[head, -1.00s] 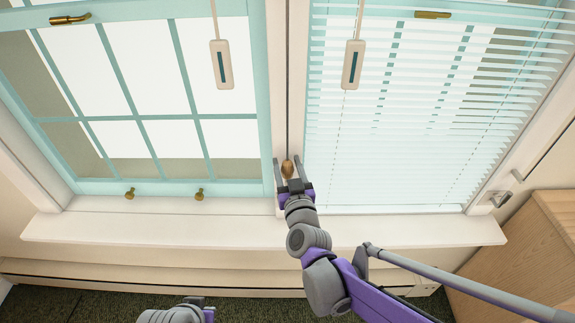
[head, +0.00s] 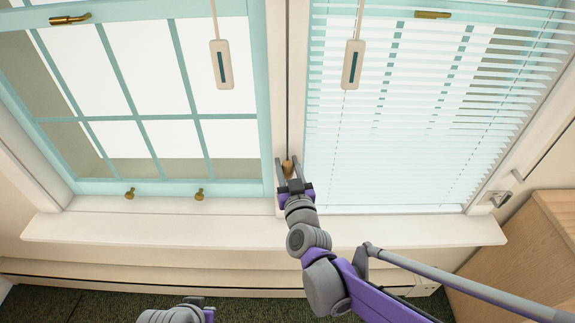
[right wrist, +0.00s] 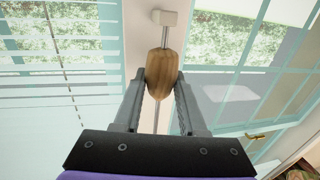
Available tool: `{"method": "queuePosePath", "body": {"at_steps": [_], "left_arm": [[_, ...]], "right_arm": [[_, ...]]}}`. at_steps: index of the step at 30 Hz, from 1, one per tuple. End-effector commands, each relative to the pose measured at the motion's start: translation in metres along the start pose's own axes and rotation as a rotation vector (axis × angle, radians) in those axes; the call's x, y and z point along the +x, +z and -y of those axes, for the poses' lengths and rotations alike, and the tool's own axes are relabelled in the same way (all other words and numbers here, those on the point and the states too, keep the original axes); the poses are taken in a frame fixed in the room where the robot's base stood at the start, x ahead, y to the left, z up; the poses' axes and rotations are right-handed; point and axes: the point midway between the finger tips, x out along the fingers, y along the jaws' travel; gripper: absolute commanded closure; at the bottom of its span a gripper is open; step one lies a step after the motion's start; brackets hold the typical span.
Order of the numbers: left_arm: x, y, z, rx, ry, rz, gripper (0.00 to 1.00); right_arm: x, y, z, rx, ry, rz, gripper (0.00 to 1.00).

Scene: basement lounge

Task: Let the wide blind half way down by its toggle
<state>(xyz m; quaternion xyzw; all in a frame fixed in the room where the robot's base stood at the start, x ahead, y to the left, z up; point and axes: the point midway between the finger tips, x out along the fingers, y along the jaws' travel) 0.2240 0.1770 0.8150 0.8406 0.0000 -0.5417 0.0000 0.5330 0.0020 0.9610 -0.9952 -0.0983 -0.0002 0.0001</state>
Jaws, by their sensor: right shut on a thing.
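Two pale toggles with dark slots hang on cords: one toggle (head: 221,65) in front of the left window, the other toggle (head: 352,65) in front of the slatted blind (head: 400,150). That blind hangs over the right window down to near the sill. No lowered slats show over the left window. The pull sits between both fingers in the right wrist view. My left gripper (head: 195,306) is partly in view at the bottom edge; its fingers are unclear.
The left window (head: 150,110) has teal bars, brass knobs and a brass handle (head: 70,19). A pale sill (head: 150,228) runs below both windows. A wooden cabinet (head: 535,240) stands at the lower right. The sill is bare.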

Motion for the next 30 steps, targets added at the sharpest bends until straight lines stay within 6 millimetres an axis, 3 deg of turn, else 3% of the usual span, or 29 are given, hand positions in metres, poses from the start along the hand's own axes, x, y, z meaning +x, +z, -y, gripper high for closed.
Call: {"method": "queuePosePath", "body": {"at_steps": [19, 23, 30], "left_arm": [[-0.003, -0.002, 0.000, 0.000, 0.000, -0.001, 1.00], [-0.015, -0.008, 0.000, 0.000, 0.000, -0.005, 1.00], [-0.049, -0.029, 0.000, 0.000, 0.000, -0.018, 1.00]], "right_arm": [[0.000, -0.005, 0.000, 0.000, -0.001, 0.001, 1.00], [0.000, -0.024, 0.000, 0.001, -0.001, -0.001, 1.00], [0.000, -0.085, 0.000, -0.001, 0.000, -0.003, 1.00]]}}
